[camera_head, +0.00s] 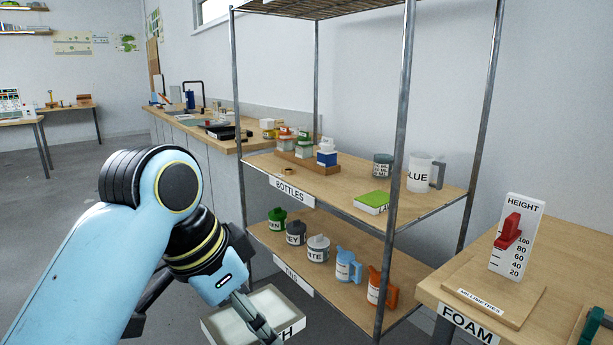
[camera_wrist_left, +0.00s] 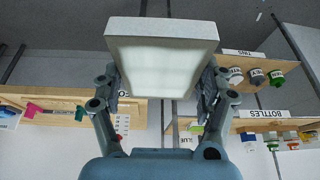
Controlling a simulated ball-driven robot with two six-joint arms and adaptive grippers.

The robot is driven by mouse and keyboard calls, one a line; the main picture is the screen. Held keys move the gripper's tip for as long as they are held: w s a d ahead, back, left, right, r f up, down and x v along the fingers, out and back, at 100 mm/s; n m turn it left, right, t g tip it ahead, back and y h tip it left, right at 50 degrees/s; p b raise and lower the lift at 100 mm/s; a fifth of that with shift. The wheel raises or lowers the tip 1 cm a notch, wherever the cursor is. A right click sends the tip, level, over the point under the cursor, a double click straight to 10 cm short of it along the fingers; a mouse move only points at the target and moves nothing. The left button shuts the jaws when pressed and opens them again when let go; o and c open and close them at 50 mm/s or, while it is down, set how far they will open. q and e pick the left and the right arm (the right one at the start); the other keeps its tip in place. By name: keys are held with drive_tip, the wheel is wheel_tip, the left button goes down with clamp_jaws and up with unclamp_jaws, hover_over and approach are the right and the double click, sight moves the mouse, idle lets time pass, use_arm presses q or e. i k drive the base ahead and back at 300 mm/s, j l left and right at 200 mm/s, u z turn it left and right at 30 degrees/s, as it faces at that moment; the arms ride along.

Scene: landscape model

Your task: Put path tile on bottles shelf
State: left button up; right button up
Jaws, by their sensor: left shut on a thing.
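My left gripper (camera_head: 262,326) is shut on the path tile (camera_head: 226,324), a pale square block with a dark "H" visible on its side. In the left wrist view the tile (camera_wrist_left: 162,66) sits between both fingers. In the head view it is low in front of the rack, left of the tins shelf and below the bottles shelf (camera_head: 328,187). That shelf, the upper of the two labelled boards, has a "BOTTLES" label on its front edge. A green-topped tile (camera_head: 374,202) lies near its front right. My right gripper is not in view.
Metal posts (camera_head: 397,150) frame the rack. A foam table (camera_head: 560,260) with a height gauge stands right.

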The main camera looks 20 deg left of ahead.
sight(338, 185)
drive_tip(key=i+j+z, duration=0.1)
drive_tip(key=j+z, duration=0.25)
drive_tip(key=i+j+z, duration=0.1)
drive_tip(key=z, duration=0.2)
drive_tip(key=j+z, duration=0.35)
drive_tip(key=i+j+z, duration=0.1)
drive_tip(key=j+z, duration=0.15)
drive_tip(key=j, duration=1.2)
drive_tip(key=j+z, duration=0.25)
drive_tip(key=j, duration=1.15)
